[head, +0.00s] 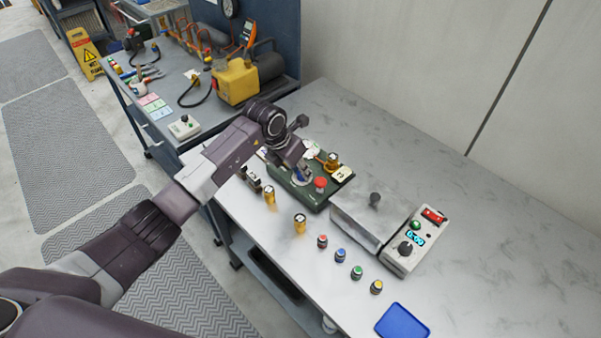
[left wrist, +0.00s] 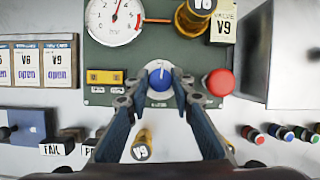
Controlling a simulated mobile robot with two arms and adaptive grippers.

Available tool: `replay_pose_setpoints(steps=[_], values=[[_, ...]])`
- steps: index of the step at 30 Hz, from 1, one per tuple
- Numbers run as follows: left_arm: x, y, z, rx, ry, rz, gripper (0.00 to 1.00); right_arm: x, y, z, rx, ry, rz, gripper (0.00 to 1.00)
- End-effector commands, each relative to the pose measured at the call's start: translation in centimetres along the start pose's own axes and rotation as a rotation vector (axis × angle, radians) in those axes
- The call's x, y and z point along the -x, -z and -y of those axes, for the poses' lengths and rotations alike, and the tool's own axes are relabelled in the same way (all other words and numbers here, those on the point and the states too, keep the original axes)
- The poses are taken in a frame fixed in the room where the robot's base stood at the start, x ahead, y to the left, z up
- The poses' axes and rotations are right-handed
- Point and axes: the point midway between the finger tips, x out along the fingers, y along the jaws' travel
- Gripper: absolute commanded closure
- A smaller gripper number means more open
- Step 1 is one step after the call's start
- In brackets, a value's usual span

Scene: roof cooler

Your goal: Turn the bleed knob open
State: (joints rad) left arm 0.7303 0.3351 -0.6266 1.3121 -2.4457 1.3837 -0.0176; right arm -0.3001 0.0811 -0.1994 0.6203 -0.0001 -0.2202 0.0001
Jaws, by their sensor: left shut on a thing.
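The blue knob (left wrist: 159,82) with a white pointer mark sits on a green panel (left wrist: 130,58), below a round gauge (left wrist: 114,18). In the left wrist view the white mark points roughly up. My left gripper (left wrist: 163,76) is shut on the knob, one finger on each side. In the head view my left gripper (head: 299,172) reaches down onto the green panel (head: 301,196) and mostly hides the knob. A red button (left wrist: 219,82) sits close to the right of the fingers. My right gripper is not in view.
A brass fitting marked V6 (left wrist: 196,14) and a V9 tag (left wrist: 223,30) are at the panel's top right. A loose brass piece marked V9 (left wrist: 142,148) stands in front. A grey box (head: 365,215) and a control unit (head: 406,250) stand right. A blue tray (head: 403,321) lies at the front.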

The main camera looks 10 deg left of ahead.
Motion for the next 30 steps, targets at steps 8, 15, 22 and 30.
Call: replay_pose_setpoints(steps=[8,15,22,30], values=[[-0.7,0.2,-0.5,-0.212,0.083,-0.01,1.0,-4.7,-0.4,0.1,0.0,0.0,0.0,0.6],[-0.8,0.1,-0.5,-0.423,0.171,-0.018,1.0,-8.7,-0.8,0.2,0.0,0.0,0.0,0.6],[-0.7,-0.1,-0.6,-0.623,0.256,-0.027,1.0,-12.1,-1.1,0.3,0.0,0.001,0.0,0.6],[-0.6,-0.2,-0.6,-0.859,0.356,-0.04,1.0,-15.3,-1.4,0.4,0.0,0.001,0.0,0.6]])
